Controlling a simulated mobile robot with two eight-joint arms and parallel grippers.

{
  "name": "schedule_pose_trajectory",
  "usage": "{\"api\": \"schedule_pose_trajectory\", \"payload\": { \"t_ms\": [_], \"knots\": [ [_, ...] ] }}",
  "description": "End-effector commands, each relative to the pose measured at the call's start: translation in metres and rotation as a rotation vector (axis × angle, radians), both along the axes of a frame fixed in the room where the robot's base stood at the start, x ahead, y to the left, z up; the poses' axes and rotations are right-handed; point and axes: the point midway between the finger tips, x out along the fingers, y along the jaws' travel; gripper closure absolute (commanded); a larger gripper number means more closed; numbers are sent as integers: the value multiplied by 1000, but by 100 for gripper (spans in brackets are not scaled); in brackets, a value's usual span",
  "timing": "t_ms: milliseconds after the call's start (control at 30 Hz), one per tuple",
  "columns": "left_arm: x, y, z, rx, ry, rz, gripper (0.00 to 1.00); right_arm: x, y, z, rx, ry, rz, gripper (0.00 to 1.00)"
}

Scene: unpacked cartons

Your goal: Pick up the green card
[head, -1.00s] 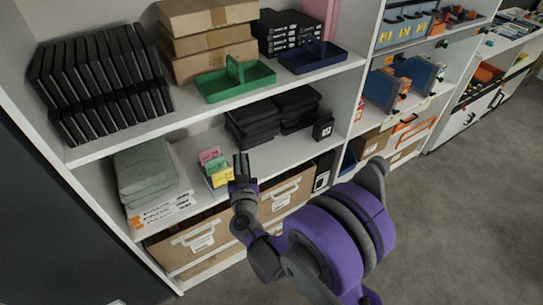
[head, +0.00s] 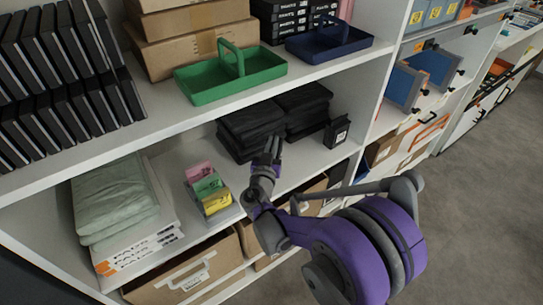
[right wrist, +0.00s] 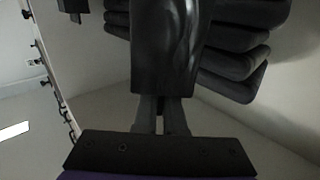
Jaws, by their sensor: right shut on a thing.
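The green card (head: 207,186) stands in a small row on the middle shelf (head: 178,160), between a pink card (head: 199,171) and a yellow card (head: 216,202). My right gripper (head: 269,147) is to the right of the cards, apart from them, in front of a stack of black folded packs (head: 252,125). In the right wrist view the fingers (right wrist: 163,115) are shut on a dark, shiny black pack (right wrist: 168,50). Whether that pack is still part of the stack is hard to tell. My left gripper is not in view.
A green caddy (head: 228,78) and a blue caddy (head: 330,42) are on the shelf above. Grey-green folded cloth (head: 112,200) lies left of the cards. A small black box (head: 337,132) stands at the right. Cartons (head: 185,277) fill the bottom shelf.

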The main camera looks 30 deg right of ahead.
Motion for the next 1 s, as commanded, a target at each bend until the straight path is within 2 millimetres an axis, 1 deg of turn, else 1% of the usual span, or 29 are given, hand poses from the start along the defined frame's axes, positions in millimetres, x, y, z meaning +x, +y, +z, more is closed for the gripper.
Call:
{"api": "schedule_pose_trajectory", "payload": {
  "t_ms": [133, 300, 567, 700, 733, 867, 1000],
  "knots": [
    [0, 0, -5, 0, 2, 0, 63, 0, 0, -14, -1, 1, 0, 100],
    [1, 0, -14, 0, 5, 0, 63, 0, 0, -38, -1, 1, 1, 100],
    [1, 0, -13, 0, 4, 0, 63, 0, 0, -38, -1, 1, 1, 100],
    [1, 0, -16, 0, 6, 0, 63, 0, 0, -43, -1, 1, 1, 100],
    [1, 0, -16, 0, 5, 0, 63, 0, 0, -42, 0, 0, 1, 87],
    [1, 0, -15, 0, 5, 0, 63, 0, 0, -42, 0, 0, 1, 64],
    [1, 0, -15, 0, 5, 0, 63, 0, 0, -41, 0, 0, 1, 63]
  ]
}}
